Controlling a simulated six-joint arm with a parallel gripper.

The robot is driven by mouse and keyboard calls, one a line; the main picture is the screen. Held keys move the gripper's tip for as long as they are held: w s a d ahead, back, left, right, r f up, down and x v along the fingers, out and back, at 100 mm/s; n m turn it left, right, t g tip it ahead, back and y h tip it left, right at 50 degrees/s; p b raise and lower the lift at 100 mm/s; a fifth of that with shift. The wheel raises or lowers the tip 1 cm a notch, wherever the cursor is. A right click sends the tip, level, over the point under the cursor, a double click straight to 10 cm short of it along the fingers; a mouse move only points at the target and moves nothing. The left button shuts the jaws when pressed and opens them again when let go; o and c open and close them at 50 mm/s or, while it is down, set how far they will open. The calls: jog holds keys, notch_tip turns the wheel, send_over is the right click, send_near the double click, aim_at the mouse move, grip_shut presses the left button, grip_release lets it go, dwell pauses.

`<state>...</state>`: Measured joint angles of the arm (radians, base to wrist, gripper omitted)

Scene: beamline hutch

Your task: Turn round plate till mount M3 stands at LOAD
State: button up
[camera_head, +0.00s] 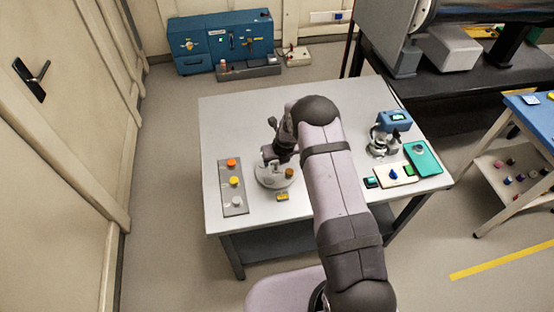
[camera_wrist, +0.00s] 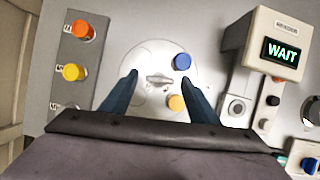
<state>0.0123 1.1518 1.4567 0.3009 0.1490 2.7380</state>
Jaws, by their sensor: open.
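The round plate (camera_wrist: 148,53) is a pale disc on the table, and it also shows in the head view (camera_head: 266,181), partly behind my arm. In the wrist view a small grey bar-shaped handle (camera_wrist: 158,80) sits near its middle. A blue round piece (camera_wrist: 181,61) stands at its upper right and a yellow one (camera_wrist: 176,103) at its lower right. I cannot read any mount or LOAD marks. My gripper (camera_wrist: 158,84) is open above the plate, its two dark blue fingers on either side of the handle; I cannot tell any contact.
A grey strip (camera_wrist: 55,55) with several coloured knobs lies left of the plate. A box with a screen reading WAIT (camera_wrist: 281,53) stands at the right. In the head view a blue device (camera_head: 394,121) and a teal tray (camera_head: 424,158) occupy the table's right side.

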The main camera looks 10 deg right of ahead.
jog(key=b+v, duration=0.2)
jog(key=v, duration=0.5)
dwell(0.3)
